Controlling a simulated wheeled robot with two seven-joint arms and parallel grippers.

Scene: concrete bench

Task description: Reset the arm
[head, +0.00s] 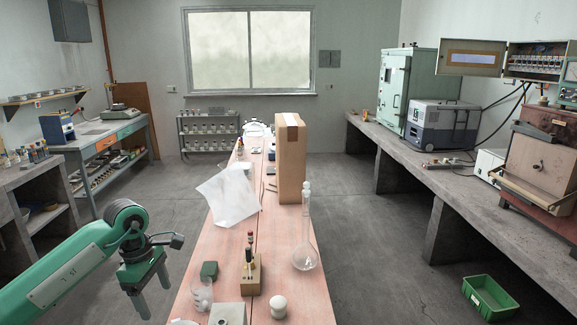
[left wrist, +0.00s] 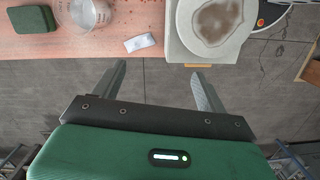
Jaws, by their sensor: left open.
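My left arm is green and comes in from the lower left in the head view. Its gripper (head: 150,290) hangs with the fingers pointing down, left of the bench's left edge. In the left wrist view the two fingers of the gripper (left wrist: 155,82) are wide apart. Only the grey floor shows between them, and they hold nothing. The pinkish bench (head: 222,245) runs away from me down the middle of the head view. My right gripper does not show in either view.
On the bench stand a glass beaker (head: 201,293), a green block (head: 209,270), a wooden holder (head: 249,275), a long-necked flask (head: 305,257), and a tall cardboard box (head: 291,165). A white sheet (head: 230,200) overhangs the left edge. A green crate (head: 489,295) is on the floor at right.

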